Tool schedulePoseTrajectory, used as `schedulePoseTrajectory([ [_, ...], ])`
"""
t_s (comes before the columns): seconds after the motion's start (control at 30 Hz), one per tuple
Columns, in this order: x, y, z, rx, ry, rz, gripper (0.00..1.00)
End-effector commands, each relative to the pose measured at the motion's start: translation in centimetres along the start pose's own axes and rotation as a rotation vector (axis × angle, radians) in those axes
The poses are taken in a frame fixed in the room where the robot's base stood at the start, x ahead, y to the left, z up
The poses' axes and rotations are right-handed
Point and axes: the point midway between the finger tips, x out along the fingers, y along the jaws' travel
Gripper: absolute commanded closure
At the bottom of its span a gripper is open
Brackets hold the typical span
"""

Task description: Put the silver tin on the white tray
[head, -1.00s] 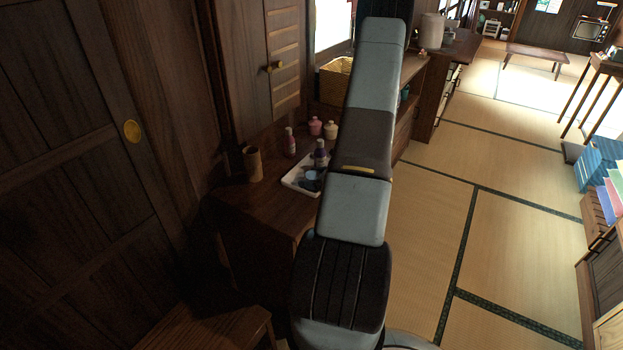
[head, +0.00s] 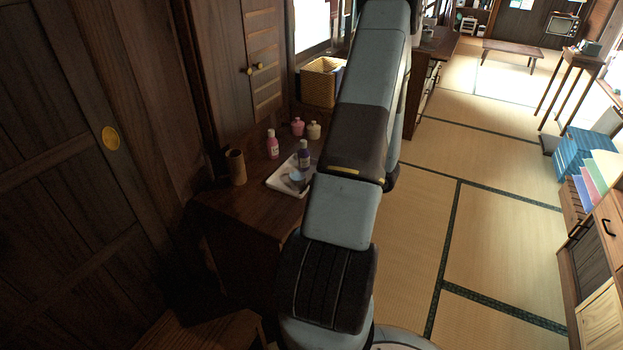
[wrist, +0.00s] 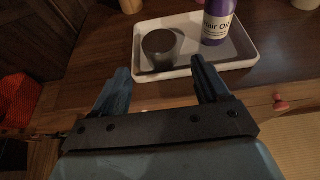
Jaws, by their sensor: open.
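The silver tin (wrist: 160,48), a short grey cylinder with a dark top, stands upright in the white tray (wrist: 253,66), at its left near the front rim. In the head view, a small pale shape that looks like the tin (head: 296,175) shows on the tray (head: 279,186). My gripper (wrist: 160,74) is open and empty in the wrist view. Its two blue fingers are apart, on the near side of the tray, with the tin between and beyond their tips. The gripper is hidden in the head view.
A purple hair oil bottle (wrist: 217,22) stands in the tray, right of the tin. A pink bottle (head: 272,145), a wooden cup (head: 236,167), two small jars (head: 314,130) and a basket (head: 322,82) stand on the dark wooden cabinet (head: 235,210). Tatami floor lies open to the right.

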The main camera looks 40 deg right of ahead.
Motion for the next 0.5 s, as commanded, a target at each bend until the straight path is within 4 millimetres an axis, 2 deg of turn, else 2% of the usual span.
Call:
schedulePoseTrajectory([
  [0.17, -0.9, 0.1, 0.3, -0.007, 0.0, 0.006, 0.25],
  [0.27, -0.6, 0.8, 1.8, -0.049, 0.001, 0.044, 0.25],
  [0.37, 0.2, 2.3, 4.7, -0.134, 0.007, 0.12, 0.25],
  [0.5, 1.4, 5.5, 9.6, -0.299, 0.02, 0.261, 0.25],
])
